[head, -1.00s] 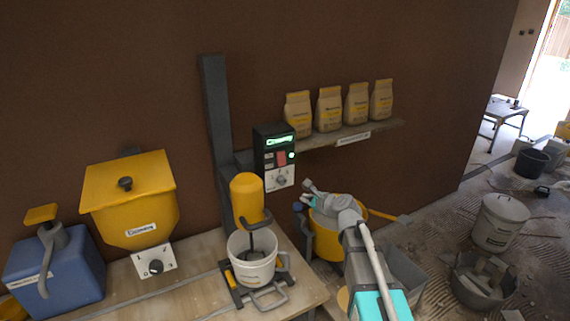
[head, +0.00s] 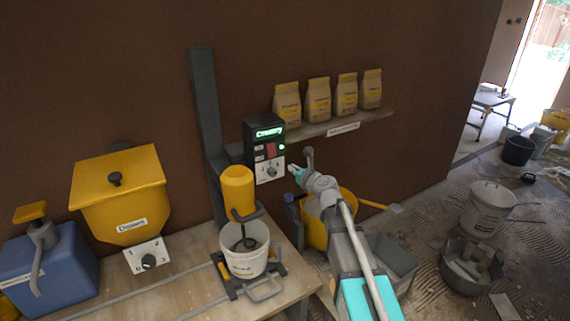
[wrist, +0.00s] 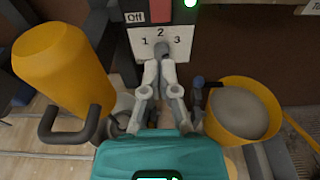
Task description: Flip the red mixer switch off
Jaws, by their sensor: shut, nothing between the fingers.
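The red mixer switch (head: 271,151) is on the black control box (head: 251,133) on the wall post. In the wrist view the red switch (wrist: 161,10) is cut off by the top edge, with an "Off" label to its left. Below it is a white dial plate (wrist: 146,43) marked 1, 2, 3 with a grey knob (head: 271,171). My gripper (head: 293,169) is shut and empty, just right of the dial plate in the head view. In the wrist view my gripper's tips (wrist: 160,66) are just below the knob; contact cannot be told. The green lamp (head: 281,147) is lit.
The yellow mixer (head: 238,188) stands over a white bucket (head: 247,262) left of my arm. A yellow tub (head: 315,235) is below my gripper. A shelf (head: 375,119) with several bags (head: 318,100) is right of the box.

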